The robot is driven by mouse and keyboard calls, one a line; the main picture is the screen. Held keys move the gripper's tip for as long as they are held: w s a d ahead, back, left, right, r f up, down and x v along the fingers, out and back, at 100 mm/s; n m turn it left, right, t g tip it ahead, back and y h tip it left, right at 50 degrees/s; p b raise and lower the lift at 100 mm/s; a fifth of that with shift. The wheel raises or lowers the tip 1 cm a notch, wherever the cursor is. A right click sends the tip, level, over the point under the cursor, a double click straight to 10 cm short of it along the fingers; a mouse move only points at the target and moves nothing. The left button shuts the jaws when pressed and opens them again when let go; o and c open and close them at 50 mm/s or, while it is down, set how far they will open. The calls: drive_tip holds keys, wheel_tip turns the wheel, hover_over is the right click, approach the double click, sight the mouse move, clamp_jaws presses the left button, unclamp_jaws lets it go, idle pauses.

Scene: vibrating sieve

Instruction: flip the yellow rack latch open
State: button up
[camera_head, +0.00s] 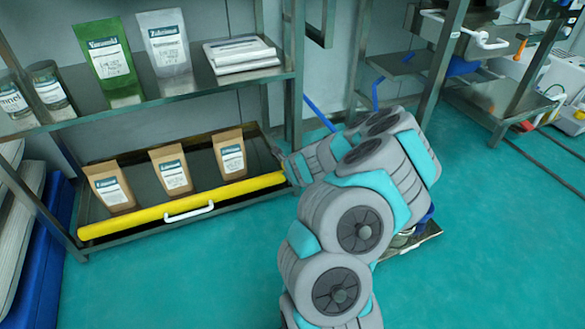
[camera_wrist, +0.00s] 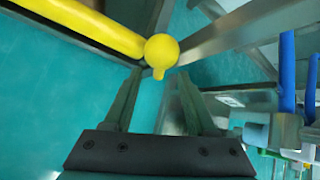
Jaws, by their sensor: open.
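The yellow rack latch (camera_wrist: 161,52) shows in the wrist view as a round yellow knob with a small tab at its lower edge. It sits at the corner of the rack, at the end of the yellow bar (camera_wrist: 85,22). My gripper (camera_wrist: 162,78) is open, its two fingers pointing toward the latch, with the knob just beyond and between the fingertips. I cannot tell whether they touch. In the head view the yellow bar (camera_head: 180,207) runs along the front of the low shelf, with a white handle (camera_head: 188,212). My arm hides the latch there.
Brown pouches (camera_head: 171,170) stand on the low shelf. A green pouch (camera_head: 108,60) and a white pouch (camera_head: 165,45) stand above. A metal rack post (camera_head: 293,75) rises beside my arm. Blue parts (camera_wrist: 287,75) show at the right of the wrist view. Floor (camera_head: 180,270) in front is clear.

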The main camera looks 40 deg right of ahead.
drive_tip(key=v, duration=0.3)
drive_tip(key=shift+s+r, duration=0.1)
